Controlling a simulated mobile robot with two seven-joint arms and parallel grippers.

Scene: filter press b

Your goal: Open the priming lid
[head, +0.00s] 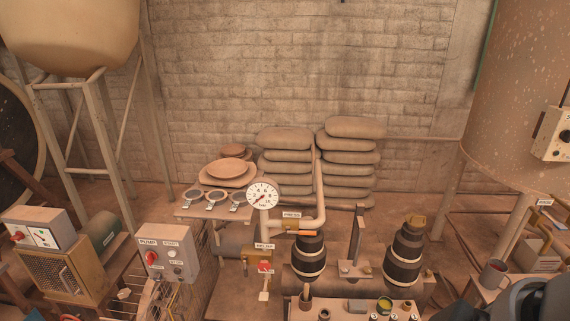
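No part is clearly labelled as the priming lid. A small brass-coloured cap (415,221) sits on top of the right black ribbed pump body (403,258). It looks seated, but I cannot tell whether it is the priming lid. A second black ribbed body (309,257) stands to the left, with an orange piece at its top. Neither of my grippers can be made out. A dark rounded part, probably of my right arm, fills the bottom right corner.
A grey mug (493,273) stands at right. A control box (167,258) is at left. Stacked sacks (350,158) line the wall.

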